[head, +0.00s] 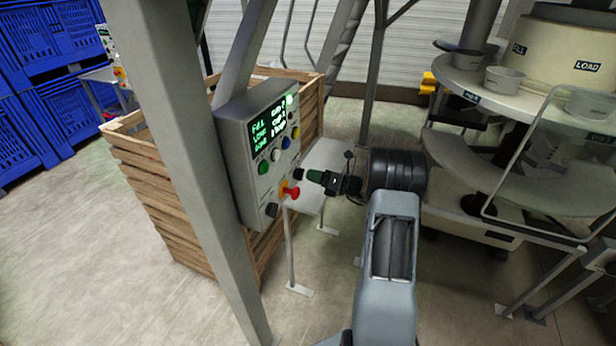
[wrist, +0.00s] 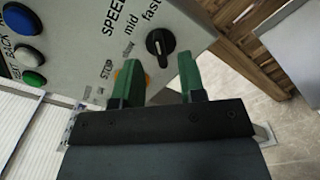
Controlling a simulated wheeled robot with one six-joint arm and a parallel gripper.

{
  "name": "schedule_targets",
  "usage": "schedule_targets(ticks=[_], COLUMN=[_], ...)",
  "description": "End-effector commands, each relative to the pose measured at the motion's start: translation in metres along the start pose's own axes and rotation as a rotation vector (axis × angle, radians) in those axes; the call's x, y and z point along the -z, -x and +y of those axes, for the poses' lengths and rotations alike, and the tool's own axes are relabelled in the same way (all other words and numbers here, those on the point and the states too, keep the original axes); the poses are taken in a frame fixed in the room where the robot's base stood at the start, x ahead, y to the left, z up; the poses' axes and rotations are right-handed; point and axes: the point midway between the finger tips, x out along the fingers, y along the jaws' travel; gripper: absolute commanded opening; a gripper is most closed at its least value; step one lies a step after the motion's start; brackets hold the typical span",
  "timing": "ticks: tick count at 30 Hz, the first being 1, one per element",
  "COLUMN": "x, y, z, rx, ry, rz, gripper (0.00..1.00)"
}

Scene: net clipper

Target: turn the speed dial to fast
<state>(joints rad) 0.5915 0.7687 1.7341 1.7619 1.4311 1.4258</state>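The speed dial (wrist: 160,47) is a round black knob with a white mark on the grey control panel (wrist: 85,30). It shows near the words SPEED, mid and fast; I cannot tell its setting for sure. In the head view the dial (head: 299,174) is at the panel's right edge. My gripper (wrist: 158,65) has two green fingers, spread apart with nothing between them. The dial appears just beyond the gap between the fingertips, apparently untouched. In the head view my gripper (head: 316,177) points left at the panel, close to the dial.
The red stop button (head: 291,191) sticks out just below the dial, with another black knob (head: 272,210) lower left. Coloured buttons and a screen (head: 268,129) are above. A grey post (head: 190,150) and a wooden crate (head: 150,180) stand beside the panel. Machinery (head: 500,160) stands right.

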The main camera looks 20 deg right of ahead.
Motion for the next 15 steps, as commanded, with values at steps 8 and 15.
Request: schedule_targets(ticks=[8, 15], x=[0.001, 0.000], y=[0.060, 0.094], z=[-0.002, -0.002], rx=[0.003, 0.001], ry=[0.001, 0.001], rz=[-0.003, -0.002], gripper=[0.37, 0.37])
